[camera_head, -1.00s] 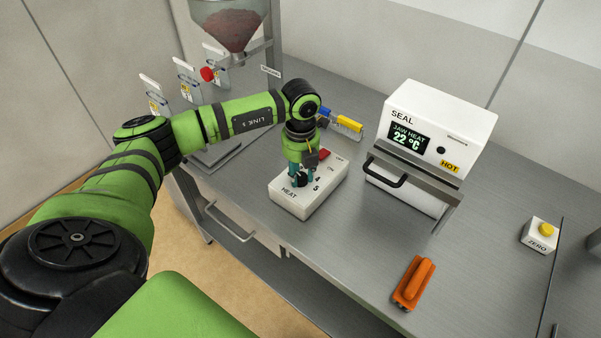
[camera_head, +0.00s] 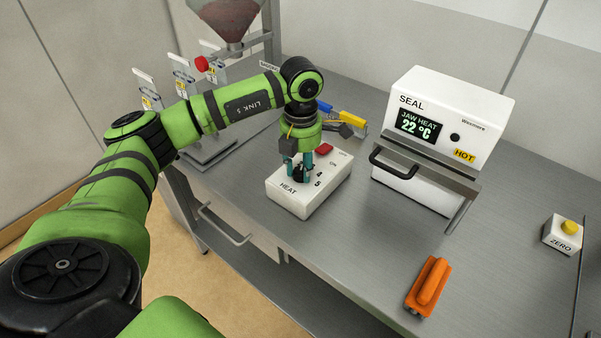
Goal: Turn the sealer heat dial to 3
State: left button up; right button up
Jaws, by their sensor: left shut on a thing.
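The white heat control box (camera_head: 312,202) lies on the steel bench, with the word HEAT on its front, a red switch (camera_head: 324,149) at its back, and the printed numbers 4 and 5 showing. My left gripper (camera_head: 301,172) points down over the box and is shut on the dark heat dial (camera_head: 299,173). The gripper hides much of the dial and the other numbers, and I cannot read the dial's setting. The white sealer (camera_head: 432,125) stands to the right; its display reads JAW HEAT 22 °C. My right gripper is not in view.
A HOT label and black handle (camera_head: 392,165) are on the sealer. An orange-handled tool (camera_head: 429,287) lies at the bench's front. A white ZERO box (camera_head: 562,236) with a yellow button stands at right. Blue and yellow items (camera_head: 351,118) lie behind my wrist. A hopper (camera_head: 228,20) stands at back left.

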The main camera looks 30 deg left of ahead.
aim_at(301, 170)
pick_arm(q)
jog(key=m+b, duration=0.2)
jog(key=m, duration=0.3)
jog(key=shift+b, duration=0.35)
dwell(0.4)
jog(key=o, duration=1.2)
jog(key=shift+c, duration=0.2)
notch_tip(301, 170, up, 12)
